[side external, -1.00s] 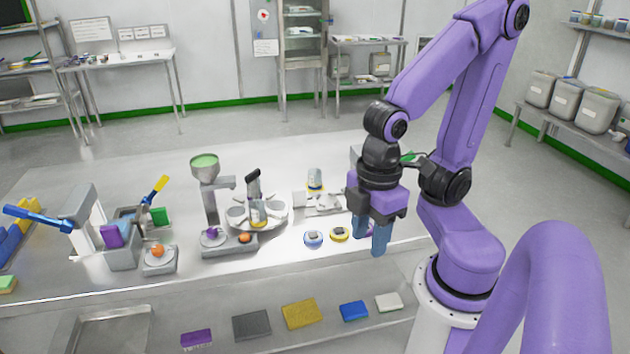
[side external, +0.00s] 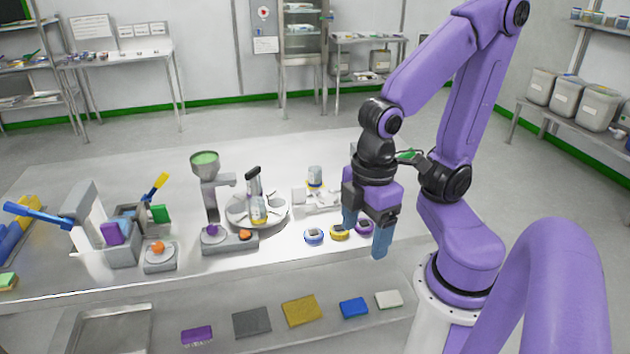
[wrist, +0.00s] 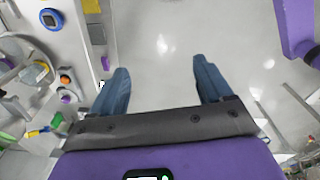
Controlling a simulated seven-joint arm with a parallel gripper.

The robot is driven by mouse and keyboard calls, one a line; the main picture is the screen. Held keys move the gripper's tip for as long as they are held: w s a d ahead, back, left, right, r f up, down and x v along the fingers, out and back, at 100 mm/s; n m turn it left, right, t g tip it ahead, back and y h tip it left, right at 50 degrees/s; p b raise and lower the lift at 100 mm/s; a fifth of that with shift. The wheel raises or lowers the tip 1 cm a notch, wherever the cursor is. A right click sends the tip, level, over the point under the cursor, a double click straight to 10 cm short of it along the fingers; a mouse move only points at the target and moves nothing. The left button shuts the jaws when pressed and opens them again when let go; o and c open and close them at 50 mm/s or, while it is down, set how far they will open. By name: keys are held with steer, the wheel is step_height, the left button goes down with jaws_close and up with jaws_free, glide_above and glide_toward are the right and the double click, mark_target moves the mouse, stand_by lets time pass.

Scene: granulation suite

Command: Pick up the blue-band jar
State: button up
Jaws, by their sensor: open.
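A small pale jar (side external: 315,177) with blue and yellow near its base stands behind the white fixture on the bench. I cannot tell for sure which is the blue-band jar. My gripper (side external: 365,242) points down by the bench's front edge, right of and apart from both jars. In the wrist view my gripper (wrist: 160,64) has its two blue fingers wide apart, with nothing between them but pale floor below. I cannot make out either jar in the wrist view.
Blue-ringed (side external: 313,236), yellow-ringed (side external: 339,232) and purple-ringed (side external: 365,227) discs lie along the front edge, close to my gripper. A tall device with a green-topped funnel (side external: 205,163) stands left of the turntable. Coloured pads lie on the lower shelf (side external: 270,335). The bench's back is clear.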

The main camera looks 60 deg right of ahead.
steer(key=w+d+f+m+t, duration=0.15)
steer(key=w+m, duration=0.25)
steer(key=w, duration=0.6)
steer(key=w+d+m+t, duration=0.1)
steer(key=w+d+m, duration=0.25)
steer(key=w, duration=0.65)
steer(key=m+t+h, duration=0.1)
steer(key=m+h, duration=0.2)
steer(key=m, duration=0.9)
glide_above(315, 171)
steer(key=s+a, duration=0.5)
step_height(315, 171, down, 6)
steer(key=x, duration=1.1)
steer(key=shift+f, duration=0.4)
steer(key=x, duration=0.3)
steer(key=shift+s+d+f, duration=0.1)
steer(key=shift+s+f, duration=0.1)
steer(key=shift+f, duration=0.3)
steer(key=shift+w+d+f, duration=0.15)
steer(key=shift+w+f, duration=0.1)
steer(key=shift+f, duration=0.4)
